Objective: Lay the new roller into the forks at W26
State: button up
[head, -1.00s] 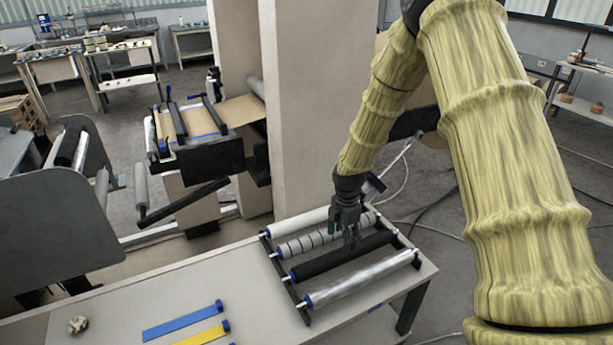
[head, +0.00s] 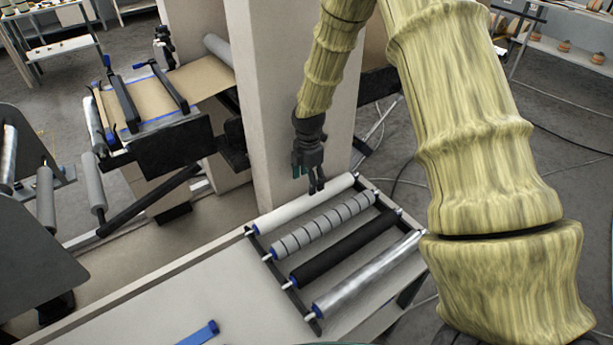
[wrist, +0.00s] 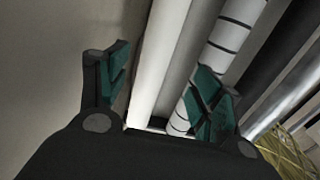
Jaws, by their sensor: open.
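A rack (head: 283,283) on the bench holds a white roller (head: 300,206), a grey roller with black bands (head: 322,225), a black roller (head: 345,247) and a shiny silver roller (head: 368,273). My gripper (head: 316,190) is open and empty, pointing down near the far part of the white roller. In the wrist view my gripper (wrist: 163,80) has its green-padded fingers apart, with the white roller (wrist: 160,60) running between them in the picture. The banded roller (wrist: 225,45) passes by the right finger. No W26 label is readable, so I cannot tell which forks those are.
A pale column (head: 290,100) stands behind the rack. Left of it is a machine frame with kraft web (head: 205,80), a black plate (head: 165,145) and grey rollers (head: 95,185). A blue strip (head: 200,333) lies on the bench (head: 200,290), whose middle is clear.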

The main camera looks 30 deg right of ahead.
aim_at(307, 196)
jog(key=f, duration=0.1)
jog(key=w+f+b, duration=0.1)
jog(key=f, duration=0.1)
jog(key=shift+a+f+b, duration=0.1)
jog(key=shift+f+b, duration=0.15)
jog(key=shift+b, duration=0.05)
jog(key=shift+s+f+b, duration=0.35)
jog(key=shift+f+b, duration=0.45)
jog(key=shift+f, duration=0.1)
notch_tip(307, 196, down, 2)
jog(key=shift+w+f+b, duration=0.15)
jog(key=shift+f+b, duration=0.05)
jog(key=shift+b, duration=0.25)
jog(key=shift+f+b, duration=0.8)
jog(key=shift+f, duration=1)
jog(key=c, duration=1.4)
jog(key=shift+r, duration=0.15)
jog(key=shift+r, duration=0.1)
